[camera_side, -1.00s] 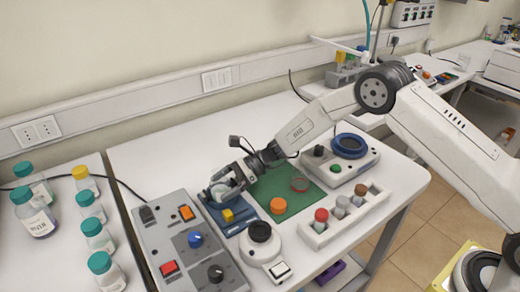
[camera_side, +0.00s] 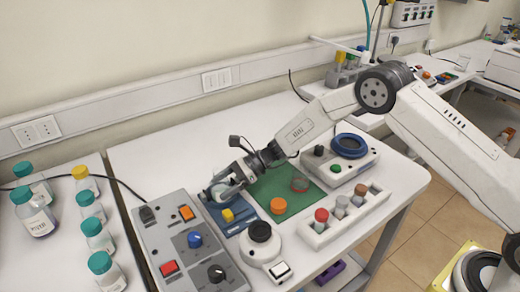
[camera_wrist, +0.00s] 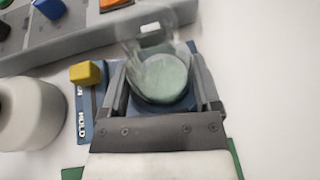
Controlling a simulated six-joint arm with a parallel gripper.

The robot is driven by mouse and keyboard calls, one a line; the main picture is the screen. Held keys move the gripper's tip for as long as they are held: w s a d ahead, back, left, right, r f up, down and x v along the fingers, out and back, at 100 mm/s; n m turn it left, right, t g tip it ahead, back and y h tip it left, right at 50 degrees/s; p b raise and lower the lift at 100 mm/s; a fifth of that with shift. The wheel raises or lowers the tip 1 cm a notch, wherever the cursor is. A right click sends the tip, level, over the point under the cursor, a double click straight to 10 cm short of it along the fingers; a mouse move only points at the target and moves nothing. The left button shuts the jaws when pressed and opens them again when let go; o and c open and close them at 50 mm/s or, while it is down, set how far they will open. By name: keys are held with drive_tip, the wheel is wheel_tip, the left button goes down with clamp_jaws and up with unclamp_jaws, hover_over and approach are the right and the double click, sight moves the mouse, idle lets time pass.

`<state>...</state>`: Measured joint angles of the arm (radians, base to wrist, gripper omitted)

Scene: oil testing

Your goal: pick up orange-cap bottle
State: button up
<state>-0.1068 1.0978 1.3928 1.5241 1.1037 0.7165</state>
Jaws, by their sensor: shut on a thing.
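An orange cap (camera_side: 278,205) sits on the green mat (camera_side: 262,186), in front of and to the right of my gripper; I cannot make out a bottle body under it. My gripper (camera_side: 217,192) is low over the blue fixture (camera_side: 236,228) with a yellow knob (camera_side: 228,215). In the wrist view my gripper (camera_wrist: 162,92) is shut on a clear glass vessel (camera_wrist: 160,75) with a pale greenish round face. The vessel stands between the two fingers at the blue fixture (camera_wrist: 86,125). No orange cap shows on it. Its contact with the fixture is hidden.
A grey control box (camera_side: 193,245) with knobs and buttons stands left of the fixture. A white device with a black top (camera_side: 260,232) stands in front. A white rack (camera_side: 345,215) with capped vials is at right. Teal-capped bottles (camera_side: 98,234) stand on the left table.

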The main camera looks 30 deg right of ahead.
drive_tip(key=shift+r, duration=0.15)
drive_tip(key=shift+r, duration=0.7)
drive_tip(key=s+d+r, duration=0.4)
drive_tip(key=s+r, duration=0.7)
drive_tip(key=s, duration=0.2)
drive_tip(key=shift+s+d+r, duration=0.15)
drive_tip(key=shift+d+r, duration=0.05)
